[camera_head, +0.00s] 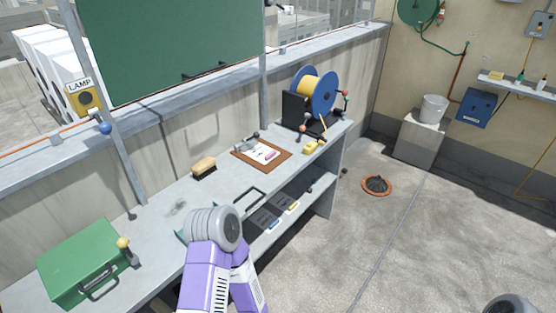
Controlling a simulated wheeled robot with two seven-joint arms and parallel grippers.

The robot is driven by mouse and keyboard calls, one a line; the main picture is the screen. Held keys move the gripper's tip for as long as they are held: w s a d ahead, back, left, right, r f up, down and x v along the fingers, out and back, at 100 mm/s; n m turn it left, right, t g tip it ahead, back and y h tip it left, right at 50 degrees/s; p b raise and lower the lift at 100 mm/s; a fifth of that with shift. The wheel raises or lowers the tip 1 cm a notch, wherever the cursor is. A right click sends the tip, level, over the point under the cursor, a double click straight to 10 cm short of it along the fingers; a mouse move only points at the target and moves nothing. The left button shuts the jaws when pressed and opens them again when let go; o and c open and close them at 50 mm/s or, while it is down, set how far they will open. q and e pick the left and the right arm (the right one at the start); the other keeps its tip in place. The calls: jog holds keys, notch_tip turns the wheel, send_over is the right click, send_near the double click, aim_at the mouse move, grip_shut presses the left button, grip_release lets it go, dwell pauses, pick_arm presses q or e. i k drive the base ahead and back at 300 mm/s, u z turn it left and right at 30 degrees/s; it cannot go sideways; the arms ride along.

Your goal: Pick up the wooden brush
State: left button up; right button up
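The wooden brush (203,168) lies on the grey workbench (165,205), near the back edge left of the clipboard. It has a tan wooden top and dark bristles facing down. One of my purple arms reaches up from the bottom middle to a grey round joint over the bench front, below and right of the brush and apart from it in the picture. No fingertips of either gripper show. Only a grey rounded part, probably of my other arm, shows at the bottom right corner.
A green box (75,262) with a handle stands at the bench's left. A brown clipboard (274,148), a blue-and-yellow reel (316,88) and a black panel (294,110) are to the right. The bench around the brush is mostly clear.

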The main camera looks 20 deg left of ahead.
aim_at(207, 165)
jog(key=z, duration=0.45)
jog(key=i, duration=3.25)
jog(key=u, duration=4.55)
